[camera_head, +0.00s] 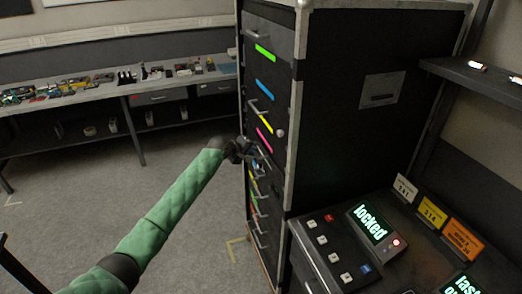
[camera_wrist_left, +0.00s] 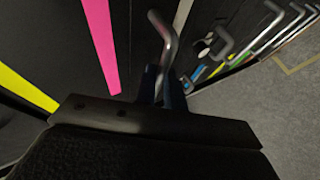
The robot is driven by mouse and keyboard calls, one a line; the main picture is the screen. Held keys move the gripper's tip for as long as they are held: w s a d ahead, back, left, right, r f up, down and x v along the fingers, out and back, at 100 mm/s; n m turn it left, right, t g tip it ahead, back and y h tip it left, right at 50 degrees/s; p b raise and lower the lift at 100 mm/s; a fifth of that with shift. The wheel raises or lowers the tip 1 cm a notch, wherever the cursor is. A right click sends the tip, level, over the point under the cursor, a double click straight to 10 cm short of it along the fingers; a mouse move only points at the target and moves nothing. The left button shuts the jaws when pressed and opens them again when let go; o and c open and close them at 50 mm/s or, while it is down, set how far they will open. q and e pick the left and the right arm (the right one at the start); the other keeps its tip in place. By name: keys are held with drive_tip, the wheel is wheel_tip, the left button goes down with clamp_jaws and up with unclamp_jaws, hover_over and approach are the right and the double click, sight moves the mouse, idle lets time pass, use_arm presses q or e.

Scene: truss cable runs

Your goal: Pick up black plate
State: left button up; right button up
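I cannot make out a black plate in either view. A tall black cabinet (camera_head: 350,120) has a column of drawers with metal handles and coloured strips. My left gripper (camera_head: 240,150) is at the drawer front, near the pink strip (camera_head: 264,140). In the left wrist view its two dark fingers (camera_wrist_left: 163,92) stand on either side of a bent metal handle (camera_wrist_left: 168,42). Whether they press on the handle is unclear. The pink strip also shows in the left wrist view (camera_wrist_left: 101,45). My right gripper is out of view.
A control panel with a green "locked" screen (camera_head: 371,223) and several buttons stands at the lower right. A long workbench (camera_head: 60,97) with small parts runs along the back left. A dark shelf (camera_head: 475,77) is at upper right. Grey floor (camera_head: 90,190) lies open at left.

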use_arm(q)
clamp_jaws()
